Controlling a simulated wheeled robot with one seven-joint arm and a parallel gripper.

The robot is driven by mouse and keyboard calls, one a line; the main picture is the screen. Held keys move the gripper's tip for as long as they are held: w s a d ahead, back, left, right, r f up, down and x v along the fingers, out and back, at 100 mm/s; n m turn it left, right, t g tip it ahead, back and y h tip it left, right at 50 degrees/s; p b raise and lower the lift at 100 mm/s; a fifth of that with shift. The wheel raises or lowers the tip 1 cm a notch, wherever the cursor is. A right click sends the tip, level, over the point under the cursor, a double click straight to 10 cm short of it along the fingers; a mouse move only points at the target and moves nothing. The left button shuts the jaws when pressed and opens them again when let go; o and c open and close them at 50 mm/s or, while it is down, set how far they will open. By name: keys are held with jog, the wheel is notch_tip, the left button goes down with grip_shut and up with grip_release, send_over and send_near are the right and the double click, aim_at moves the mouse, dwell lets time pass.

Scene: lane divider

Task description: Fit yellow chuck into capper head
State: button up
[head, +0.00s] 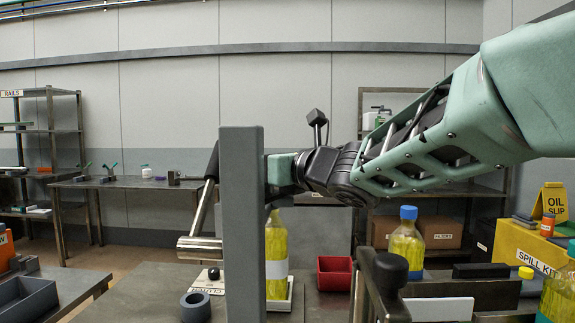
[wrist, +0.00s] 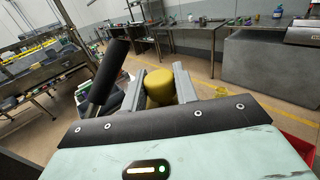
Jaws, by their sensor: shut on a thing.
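In the wrist view, the yellow chuck (wrist: 159,86) sits between the two fingers of my gripper (wrist: 160,84), which is shut on it. In the head view, the body of my gripper (head: 281,173) shows right of a grey upright post (head: 240,225); its fingers and the chuck are hidden behind the post. A lever with a black grip (head: 212,162) rises from a steel cylinder (head: 200,248) left of the post. A black grip also shows in the wrist view (wrist: 108,76), left of the chuck. I cannot make out the capper head's opening in either view.
A bottle of yellow liquid (head: 276,256) stands below my gripper, right of the post. A red bin (head: 334,273), a blue-capped bottle (head: 407,243) and a grey ring (head: 195,306) are around the bench. The post blocks much of the head view.

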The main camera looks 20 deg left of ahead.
jog(key=shift+f, duration=0.25)
jog(key=o, duration=1.1)
jog(key=shift+o, duration=0.2)
jog(key=b+v, duration=0.5)
jog(key=v, duration=1.2)
jog(key=shift+d, duration=0.25)
